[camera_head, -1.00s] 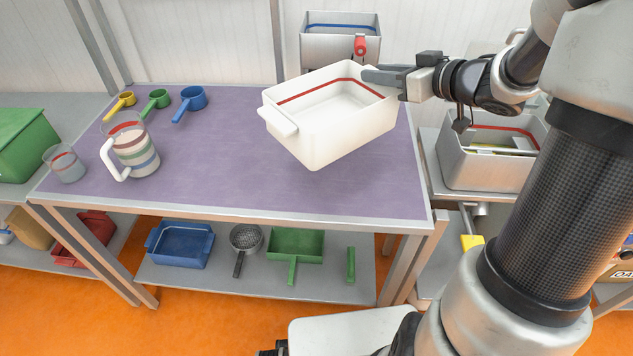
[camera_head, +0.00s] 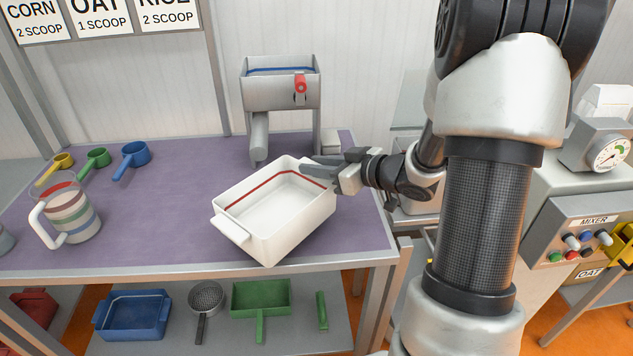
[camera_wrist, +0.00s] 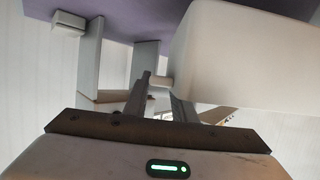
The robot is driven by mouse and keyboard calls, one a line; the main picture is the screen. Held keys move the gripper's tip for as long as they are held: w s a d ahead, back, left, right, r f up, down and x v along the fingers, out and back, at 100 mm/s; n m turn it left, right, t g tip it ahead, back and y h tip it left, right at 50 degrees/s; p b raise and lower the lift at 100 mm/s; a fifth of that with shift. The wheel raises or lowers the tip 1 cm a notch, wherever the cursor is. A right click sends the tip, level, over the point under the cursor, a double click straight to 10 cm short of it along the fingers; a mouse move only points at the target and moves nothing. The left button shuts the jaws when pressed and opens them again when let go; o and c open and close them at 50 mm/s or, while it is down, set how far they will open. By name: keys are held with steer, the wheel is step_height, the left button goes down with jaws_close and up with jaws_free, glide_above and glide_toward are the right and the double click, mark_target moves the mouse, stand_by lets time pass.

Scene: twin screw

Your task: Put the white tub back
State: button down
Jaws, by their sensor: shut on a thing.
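The white tub (camera_head: 262,232) is an open rectangular box with a red line around its inside and a handle tab at its near left end. My gripper (camera_head: 318,170) is shut on the tub's far right end. The tub is tilted in the picture and hangs over the purple tabletop near its front right edge; I cannot tell how high. In the wrist view the tub's pale wall (camera_wrist: 245,55) fills the upper right, and the gripper fingers (camera_wrist: 160,95) meet at a small tab beside it.
A grey dispenser (camera_head: 284,92) with a blue line and red knob stands behind the tub. A striped jug (camera_head: 72,215) and colored scoops (camera_head: 135,155) are on the left of the purple table (camera_head: 185,200). A blue tub (camera_head: 133,313) and green tray (camera_head: 262,296) sit on the shelf below.

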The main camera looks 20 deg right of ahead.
steer(key=shift+f+b, duration=0.45)
steer(key=shift+f, duration=1.4)
steer(key=shift+f, duration=0.2)
steer(key=c, duration=1.5)
jaws_free()
steer(key=shift+o, duration=0.2)
steer(key=shift+r, duration=0.3)
steer(key=p+v, duration=0.2)
steer(key=v, duration=1)
steer(key=shift+p, duration=0.35)
steer(key=shift+f, duration=0.15)
